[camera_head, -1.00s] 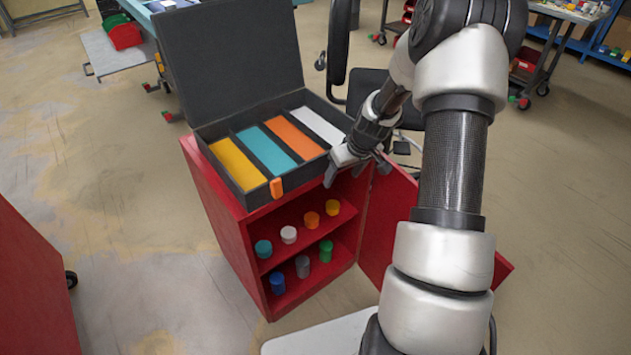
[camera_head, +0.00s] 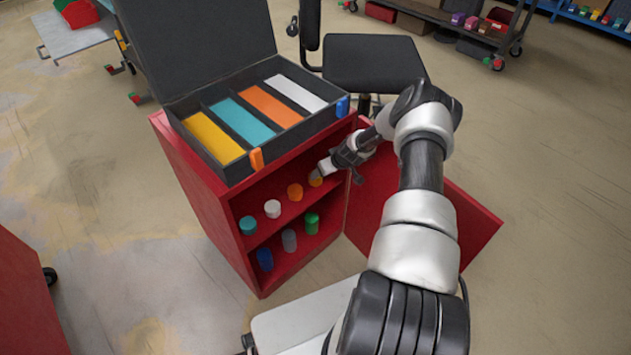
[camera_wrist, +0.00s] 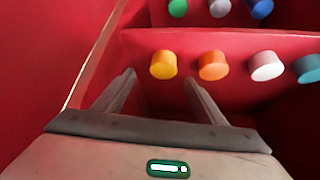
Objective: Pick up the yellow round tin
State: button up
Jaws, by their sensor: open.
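The yellow round tin (camera_head: 315,179) stands at the right end of the upper shelf in the red cabinet, partly behind my gripper in the head view. In the wrist view the yellow tin (camera_wrist: 163,66) is just beyond and between my two fingertips. My gripper (camera_head: 325,168) reaches into the cabinet's open front close to the tin. In the wrist view my gripper (camera_wrist: 159,78) has its fingers spread with nothing held between them. Whether a finger touches the tin cannot be told.
An orange tin (camera_head: 295,192), a white tin (camera_head: 272,209) and a teal tin (camera_head: 248,225) share the shelf. Several tins stand on the shelf below. The red door (camera_head: 440,215) is open at the right. A black case (camera_head: 208,97) with coloured compartments sits on top.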

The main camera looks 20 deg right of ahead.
jog(key=shift+x, duration=1.2)
jog(key=b+x, duration=0.1)
jog(key=x, duration=0.1)
jog(key=a+b+x, duration=0.1)
jog(key=x, duration=0.2)
jog(key=shift+w+r, duration=0.1)
jog(key=shift+r, duration=0.05)
jog(key=shift+c, duration=0.2)
jog(key=shift+d, duration=0.1)
jog(key=c, duration=1.2)
jog(key=shift+o, duration=0.2)
